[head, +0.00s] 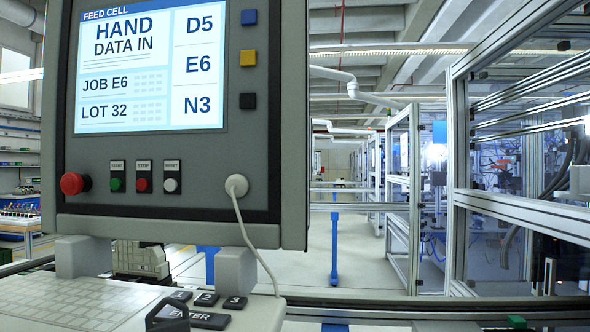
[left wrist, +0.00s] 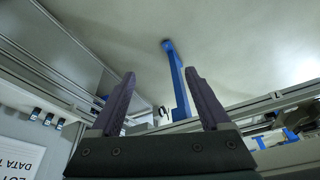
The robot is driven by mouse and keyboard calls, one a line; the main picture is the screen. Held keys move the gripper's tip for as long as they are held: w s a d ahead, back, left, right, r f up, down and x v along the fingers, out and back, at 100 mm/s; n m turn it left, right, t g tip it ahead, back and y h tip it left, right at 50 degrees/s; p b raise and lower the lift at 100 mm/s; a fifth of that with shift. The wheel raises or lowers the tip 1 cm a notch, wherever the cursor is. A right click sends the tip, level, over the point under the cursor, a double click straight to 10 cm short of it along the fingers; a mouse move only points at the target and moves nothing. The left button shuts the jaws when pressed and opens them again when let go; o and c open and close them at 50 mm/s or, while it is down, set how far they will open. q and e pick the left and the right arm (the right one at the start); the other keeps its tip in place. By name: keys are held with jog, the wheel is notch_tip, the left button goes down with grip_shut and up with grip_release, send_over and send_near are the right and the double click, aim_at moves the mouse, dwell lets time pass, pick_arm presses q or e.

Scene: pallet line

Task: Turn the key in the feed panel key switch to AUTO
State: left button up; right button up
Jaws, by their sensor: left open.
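The feed panel (head: 290,120) fills the left of the head view. Its screen (head: 150,70) reads FEED CELL, HAND DATA IN, JOB E6 and LOT 32. I cannot make out a key or a key switch in either view. My left gripper (left wrist: 160,73) is open and empty in the left wrist view, its two dark fingers apart. Part of the panel (left wrist: 25,145) shows upside down at the lower left of that view. A dark shape at the head view's bottom edge may be part of my left gripper; I cannot tell. My right gripper is not in view.
The panel carries a red mushroom button (head: 74,184), START, STOP and RESET buttons, and a round white fitting (head: 236,185) with a hanging cable (head: 246,235). A keypad with an ENTER key (head: 196,319) lies below. Framed glass enclosures (head: 455,160) stand right; open floor lies between.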

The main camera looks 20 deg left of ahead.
pick_arm(q)
notch_tip(320, 180, up, 15)
jog(key=w+d+p, duration=0.1)
jog(key=p, duration=1.3)
jog(key=w+d+n+h, duration=0.2)
jog(key=w+d, duration=0.3)
notch_tip(320, 180, up, 12)
jog(key=n+g+y, duration=0.2)
jog(key=n+g, duration=0.2)
jog(key=n, duration=0.8)
send_over(168, 321)
jog(key=shift+f, duration=0.15)
jog(key=shift+a+f, duration=0.15)
notch_tip(168, 321, down, 10)
jog(key=shift+r+p, duration=0.25)
jog(key=shift+p, duration=0.45)
